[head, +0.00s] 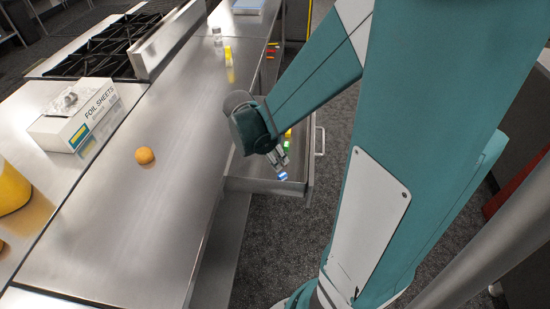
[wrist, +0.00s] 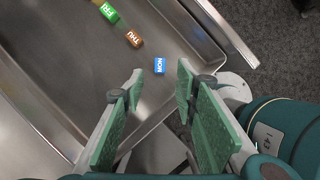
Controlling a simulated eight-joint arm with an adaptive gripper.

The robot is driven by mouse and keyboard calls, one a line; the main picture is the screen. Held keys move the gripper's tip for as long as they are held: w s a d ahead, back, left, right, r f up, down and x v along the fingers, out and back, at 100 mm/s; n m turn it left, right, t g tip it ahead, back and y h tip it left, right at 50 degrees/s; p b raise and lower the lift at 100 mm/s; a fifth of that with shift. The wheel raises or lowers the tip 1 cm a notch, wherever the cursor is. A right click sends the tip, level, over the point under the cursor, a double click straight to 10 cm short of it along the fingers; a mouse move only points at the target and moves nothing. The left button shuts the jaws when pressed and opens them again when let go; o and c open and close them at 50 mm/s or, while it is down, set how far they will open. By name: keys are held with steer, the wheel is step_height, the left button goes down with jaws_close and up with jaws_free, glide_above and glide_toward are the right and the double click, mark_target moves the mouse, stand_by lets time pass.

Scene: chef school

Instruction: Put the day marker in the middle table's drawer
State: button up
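The open drawer (head: 291,186) of the metal table holds small day markers. A blue day marker reading MON (wrist: 160,66) shows beyond and between my fingertips; in the head view it is the blue marker (head: 283,176) just below my gripper (head: 281,161). It appears to be inside the drawer near its front end, apart from the fingers; I cannot tell whether it rests on the floor. My gripper (wrist: 159,72) is open, over the drawer. A brown THU marker (wrist: 133,38) and a green FRI marker (wrist: 109,12) lie farther in the drawer.
A stove (head: 105,50) stands at the back left. The drawer handle (head: 320,141) juts to the right over carpeted floor.

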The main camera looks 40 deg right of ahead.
steer(key=shift+r, duration=0.1)
stand_by(0.3)
steer(key=s+a+r+m+t+y, duration=0.2)
steer(key=s+a+r+m+t, duration=0.1)
steer(key=a+r+m, duration=0.5)
steer(key=s+a+r+m+t+y, duration=0.2)
steer(key=s+a+r+m+t, duration=0.2)
steer(key=a+r+m, duration=0.5)
steer(key=shift+a+r+m+y, duration=0.25)
steer(key=shift+a+m, duration=0.35)
steer(key=shift+a, duration=1)
steer(key=shift+s+f, duration=0.1)
